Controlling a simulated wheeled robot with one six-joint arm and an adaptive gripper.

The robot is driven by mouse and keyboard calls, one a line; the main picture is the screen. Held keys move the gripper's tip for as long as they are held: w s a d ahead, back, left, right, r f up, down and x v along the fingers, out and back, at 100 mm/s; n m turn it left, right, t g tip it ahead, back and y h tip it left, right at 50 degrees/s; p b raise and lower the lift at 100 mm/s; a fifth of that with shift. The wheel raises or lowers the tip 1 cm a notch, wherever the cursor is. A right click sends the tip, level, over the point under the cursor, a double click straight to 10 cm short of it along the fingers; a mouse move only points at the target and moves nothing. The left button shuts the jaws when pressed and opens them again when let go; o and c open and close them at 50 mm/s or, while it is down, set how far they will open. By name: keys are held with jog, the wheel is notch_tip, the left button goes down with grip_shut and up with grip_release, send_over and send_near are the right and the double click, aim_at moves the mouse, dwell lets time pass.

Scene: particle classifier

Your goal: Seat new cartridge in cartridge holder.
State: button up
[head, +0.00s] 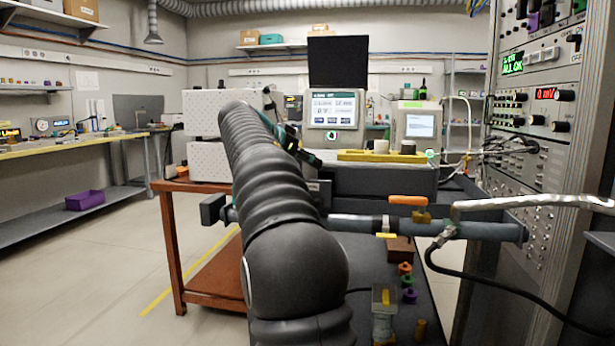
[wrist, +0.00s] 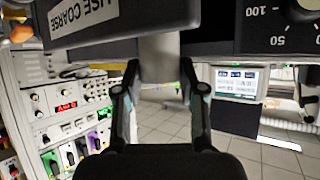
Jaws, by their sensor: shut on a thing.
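In the wrist view my gripper (wrist: 159,78) has a finger on each side of a pale grey cylinder (wrist: 160,55), probably the new cartridge, and is shut on it. The cylinder's upper end meets or passes behind a dark housing (wrist: 215,46); I cannot tell whether it is inside it. I cannot identify the cartridge holder for certain. In the head view my arm covers most of the gripper, and only a dark and teal part of it (head: 300,150) shows by the white perforated boxes. The held cylinder is hidden there.
A yellow tray (head: 350,156) bears a white cylinder (head: 381,147) and a dark one (head: 408,147). A grey pipe (head: 350,226) with an orange-handled valve (head: 408,200) crosses in front. An instrument rack (head: 540,130) stands at the right. The left floor is clear.

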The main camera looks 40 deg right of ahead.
aim_at(304, 174)
jog(key=shift+w+f+b, duration=0.1)
jog(key=shift+f+b, duration=0.5)
jog(key=shift+f, duration=1.45)
jog(key=shift+f, duration=0.15)
jog(key=o, duration=1.1)
jog(key=shift+o, duration=0.2)
jog(key=shift+r, duration=0.3)
jog(key=v, duration=1.1)
jog(key=shift+a+p, duration=0.35)
jog(key=shift+a, duration=0.05)
